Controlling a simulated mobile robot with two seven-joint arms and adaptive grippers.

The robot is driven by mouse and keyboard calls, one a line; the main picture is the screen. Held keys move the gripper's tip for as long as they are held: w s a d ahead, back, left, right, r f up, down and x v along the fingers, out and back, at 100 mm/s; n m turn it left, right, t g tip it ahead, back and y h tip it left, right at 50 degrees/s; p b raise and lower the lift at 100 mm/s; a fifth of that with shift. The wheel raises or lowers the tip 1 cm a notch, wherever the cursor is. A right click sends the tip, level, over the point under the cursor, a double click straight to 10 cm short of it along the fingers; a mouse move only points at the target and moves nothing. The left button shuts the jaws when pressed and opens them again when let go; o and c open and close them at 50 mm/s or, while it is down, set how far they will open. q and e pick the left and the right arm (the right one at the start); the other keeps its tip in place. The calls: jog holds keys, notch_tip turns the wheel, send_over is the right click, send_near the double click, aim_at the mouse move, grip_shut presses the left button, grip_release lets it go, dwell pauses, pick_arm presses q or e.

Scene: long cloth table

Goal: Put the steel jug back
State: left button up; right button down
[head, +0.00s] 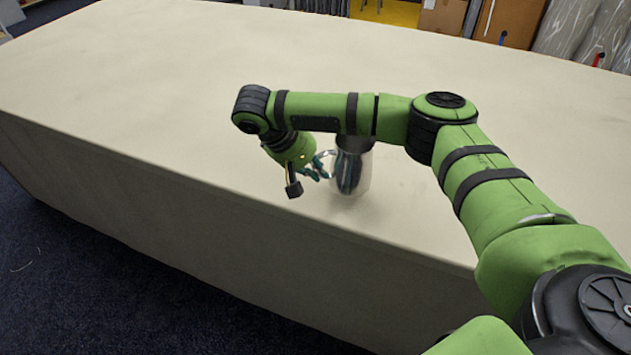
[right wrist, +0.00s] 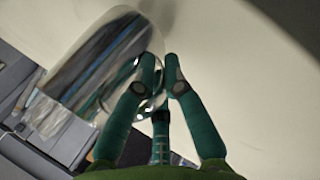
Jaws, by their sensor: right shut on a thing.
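The steel jug (head: 351,170) is a shiny metal vessel at the front part of the long table (head: 170,90). My right arm passes over it and hides its top. My right gripper (head: 322,166) is at the jug's left side, with its fingers shut on the jug. In the right wrist view the jug (right wrist: 98,58) fills the upper left, and the green fingers of the right gripper (right wrist: 160,72) close together at its handle side. I cannot tell whether the jug's base touches the cloth. My left gripper is not in view.
The cloth table top is bare around the jug, with wide free room to the left and behind. The table's front edge runs close below the gripper. Cardboard boxes (head: 442,16) stand on the floor beyond the far edge.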

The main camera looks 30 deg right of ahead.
jog(key=shift+w+a+f, duration=0.1)
jog(key=shift+f, duration=0.3)
notch_tip(320, 180, down, 2)
jog(key=shift+f+p, duration=0.2)
jog(key=shift+p, duration=0.35)
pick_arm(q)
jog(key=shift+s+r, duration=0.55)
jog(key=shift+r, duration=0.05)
pick_arm(e)
jog(key=shift+f, duration=0.45)
jog(key=shift+f, duration=0.1)
jog(key=c, duration=1.3)
grip_release()
